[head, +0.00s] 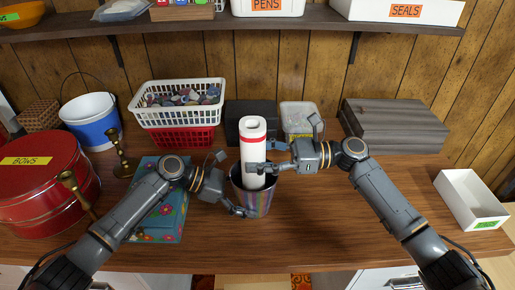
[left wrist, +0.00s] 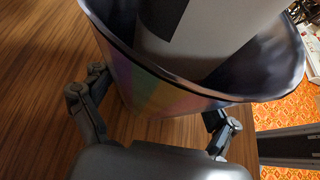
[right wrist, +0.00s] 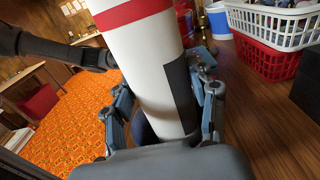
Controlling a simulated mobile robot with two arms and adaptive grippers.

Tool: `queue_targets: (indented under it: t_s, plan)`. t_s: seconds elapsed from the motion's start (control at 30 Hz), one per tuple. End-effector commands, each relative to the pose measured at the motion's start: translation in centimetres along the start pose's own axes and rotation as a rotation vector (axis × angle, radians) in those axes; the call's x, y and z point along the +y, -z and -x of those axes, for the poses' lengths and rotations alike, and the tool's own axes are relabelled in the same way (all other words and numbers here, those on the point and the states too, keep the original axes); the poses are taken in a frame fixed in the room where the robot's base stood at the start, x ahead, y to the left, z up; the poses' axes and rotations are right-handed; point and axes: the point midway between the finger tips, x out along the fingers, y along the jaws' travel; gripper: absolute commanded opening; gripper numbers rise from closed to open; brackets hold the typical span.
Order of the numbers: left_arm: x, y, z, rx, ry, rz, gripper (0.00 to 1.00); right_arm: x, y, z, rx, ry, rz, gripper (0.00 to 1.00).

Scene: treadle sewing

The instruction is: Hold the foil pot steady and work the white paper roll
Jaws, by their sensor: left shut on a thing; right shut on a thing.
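The foil pot (head: 251,200), a shiny rainbow-tinted tapered pot, stands on the wooden table. The white paper roll (head: 253,150), with a red band near its top, stands upright in it, its lower end hidden inside. My left gripper (head: 238,205) is shut on the pot from the left; in the left wrist view its fingers (left wrist: 155,110) lie either side of the pot wall (left wrist: 170,75). My right gripper (head: 270,168) is shut around the roll above the rim; the right wrist view shows its fingers (right wrist: 160,105) on both sides of the roll (right wrist: 145,60).
A floral book-like item (head: 165,225) lies left of the pot, near brass candlesticks (head: 124,158) and a red tin (head: 40,190). Behind are white and red baskets (head: 180,115), a black box (head: 245,112) and a clear tub (head: 298,112). Table right of the pot is clear up to a white tray (head: 470,200).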

Motion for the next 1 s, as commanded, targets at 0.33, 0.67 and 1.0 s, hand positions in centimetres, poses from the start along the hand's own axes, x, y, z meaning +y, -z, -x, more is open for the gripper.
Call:
queue_targets:
  t_s: [0.33,0.67,1.0]
  plan:
    - [-0.02,0.06,-0.01,0.001,0.000,0.001,0.69,0.00,0.54,0.00,-0.002,0.000,0.002,0.18]
    - [-0.02,0.05,-0.01,0.001,0.000,0.001,0.69,0.01,0.54,0.00,-0.002,0.000,0.001,0.84]
    - [-0.01,0.04,-0.01,0.001,0.000,0.000,0.69,-0.01,0.67,0.31,0.001,0.001,0.000,0.84]
